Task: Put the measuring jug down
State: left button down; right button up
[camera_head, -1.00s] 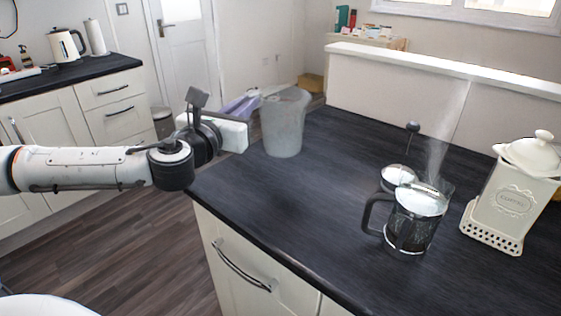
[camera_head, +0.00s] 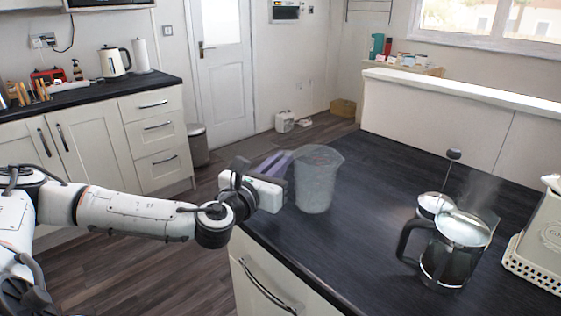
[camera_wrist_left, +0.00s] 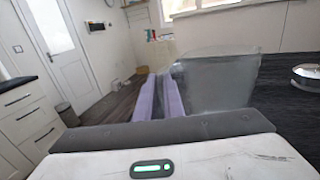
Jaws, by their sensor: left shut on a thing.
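The measuring jug (camera_head: 317,180) is a tall, clear, greyish vessel, upright over the left end of the dark worktop. It also shows in the left wrist view (camera_wrist_left: 220,82), right of the fingers. My left gripper (camera_head: 279,163) is at the jug's left side, its purple fingers close together and shut on the jug. In the left wrist view the fingers (camera_wrist_left: 160,98) reach the jug's left side; the exact grip, probably at a handle, is hard to make out. I cannot tell whether the jug's base touches the worktop. My right gripper is not in view.
The dark worktop (camera_head: 345,235) is clear between the jug and a steaming glass coffee press (camera_head: 450,262). A small round metal-topped item (camera_head: 434,204) stands behind the press. A low partition (camera_head: 440,115) runs along the back.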

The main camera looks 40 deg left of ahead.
pick_arm(q)
jog(key=c, duration=1.9)
grip_release()
jog(key=shift+o, duration=0.2)
